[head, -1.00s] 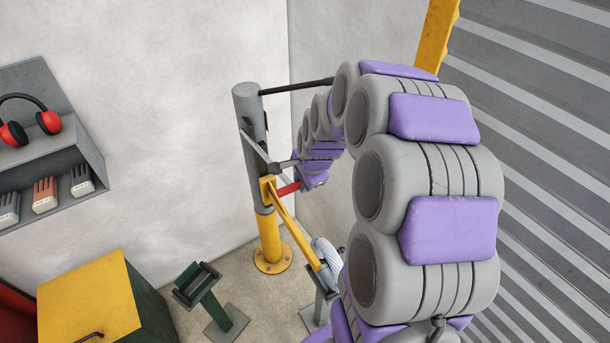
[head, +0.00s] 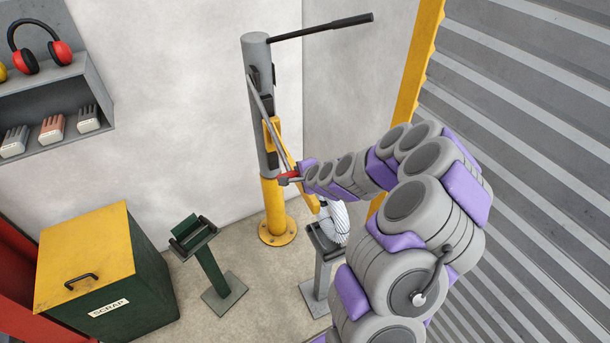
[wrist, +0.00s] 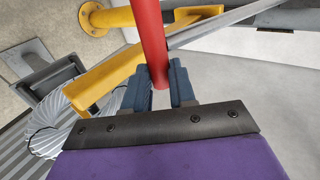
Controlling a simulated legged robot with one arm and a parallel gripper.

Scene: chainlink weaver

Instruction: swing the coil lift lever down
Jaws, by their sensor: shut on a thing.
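The lift lever is a thin grey bar (head: 262,105) on the grey upper part of the post (head: 262,85). It slopes steeply down to a red grip (head: 288,175). In the wrist view the red grip (wrist: 149,35) runs between the two blue jaws of my gripper (wrist: 160,88), which is shut on it. A yellow boom (wrist: 110,80) shows left of the jaws. A ribbed white coil (wrist: 78,118) lies near its end; in the head view the coil (head: 338,218) is partly behind my arm.
A grey stand (head: 318,275) is below the coil. A green stand (head: 210,268) and a yellow-topped scrap bin (head: 85,255) stand left. A shuttered wall (head: 530,150) is right of my arm. A dark rod (head: 325,27) juts from the post top.

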